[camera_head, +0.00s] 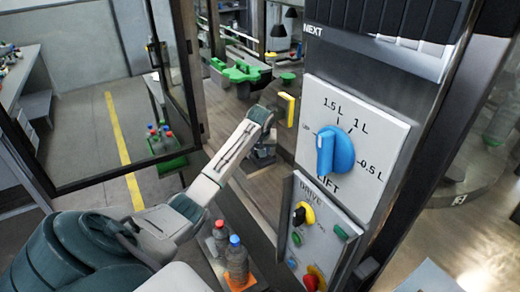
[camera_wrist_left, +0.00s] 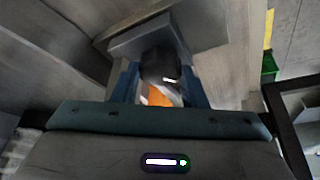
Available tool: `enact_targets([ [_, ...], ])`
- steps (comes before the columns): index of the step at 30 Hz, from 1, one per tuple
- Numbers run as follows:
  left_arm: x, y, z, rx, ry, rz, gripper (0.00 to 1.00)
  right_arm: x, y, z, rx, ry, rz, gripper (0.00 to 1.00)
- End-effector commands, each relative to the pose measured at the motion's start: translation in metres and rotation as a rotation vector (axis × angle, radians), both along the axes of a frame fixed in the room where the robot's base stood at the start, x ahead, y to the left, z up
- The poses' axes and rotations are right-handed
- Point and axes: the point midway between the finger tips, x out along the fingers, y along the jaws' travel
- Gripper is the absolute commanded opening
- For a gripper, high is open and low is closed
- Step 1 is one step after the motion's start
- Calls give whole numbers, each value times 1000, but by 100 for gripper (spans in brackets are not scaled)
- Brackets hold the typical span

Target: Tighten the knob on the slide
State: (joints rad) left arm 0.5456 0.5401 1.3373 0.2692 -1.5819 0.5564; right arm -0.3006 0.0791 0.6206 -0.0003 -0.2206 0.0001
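My left arm reaches across the head view, and its wrist end (camera_head: 262,115) is beside the machine's column. In the left wrist view, the two blue fingers of my left gripper (camera_wrist_left: 160,75) stand on either side of a dark knob (camera_wrist_left: 160,66). The knob sits below a grey block (camera_wrist_left: 150,35), which looks like part of the slide. An orange part (camera_wrist_left: 157,96) shows between the fingers under the knob. Whether the fingers press on the knob cannot be told. The head view does not show the knob clearly. My right gripper is not in view.
A panel with a blue dial (camera_head: 335,150) and a lower panel with a black and yellow switch (camera_head: 303,214) face me on the right. Bottles (camera_head: 237,260) stand in a tray below my arm. A dark-framed door (camera_head: 187,75) is open at the left.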

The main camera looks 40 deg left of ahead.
Motion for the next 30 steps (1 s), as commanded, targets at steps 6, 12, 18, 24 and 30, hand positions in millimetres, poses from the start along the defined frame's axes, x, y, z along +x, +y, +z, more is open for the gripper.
enact_targets([
  [6,0,0,0,0,0,-1,16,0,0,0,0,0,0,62],
  [12,0,0,0,1,0,-35,16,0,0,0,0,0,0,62],
  [18,-1,1,0,1,-1,-139,16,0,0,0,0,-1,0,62],
  [24,-1,3,0,1,-1,-306,16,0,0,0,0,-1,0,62],
  [30,-1,4,1,0,-1,-497,16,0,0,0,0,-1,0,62],
])
